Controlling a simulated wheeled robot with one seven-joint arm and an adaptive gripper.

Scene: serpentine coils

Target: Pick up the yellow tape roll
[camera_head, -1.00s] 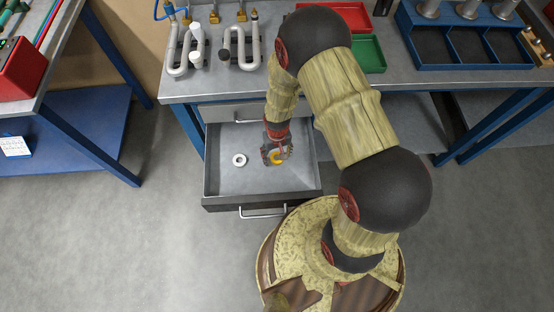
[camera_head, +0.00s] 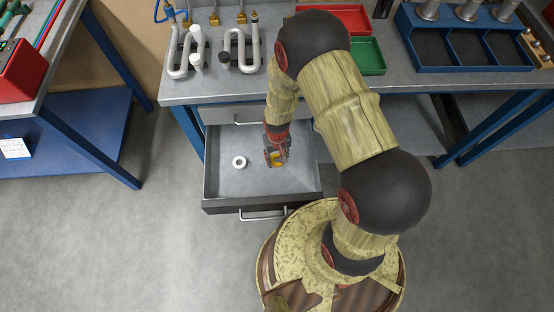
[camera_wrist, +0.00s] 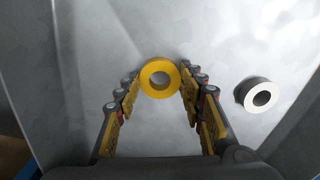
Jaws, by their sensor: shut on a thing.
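The yellow tape roll (camera_wrist: 160,91) is between the fingertips of my gripper (camera_wrist: 160,84) in the wrist view, with both fingers against its sides. I cannot tell whether the roll touches the drawer floor. A white tape roll with a dark side (camera_wrist: 260,96) lies apart, to the right in the wrist view; in the head view the white tape roll (camera_head: 239,161) is left of my gripper.
The drawer walls surround my gripper, and the workbench (camera_head: 290,82) stands behind. On the bench are grey serpentine coils (camera_head: 241,50), a red tray (camera_head: 345,10), a green tray (camera_head: 368,58) and a blue rack (camera_head: 500,52). The drawer's middle floor is otherwise clear.

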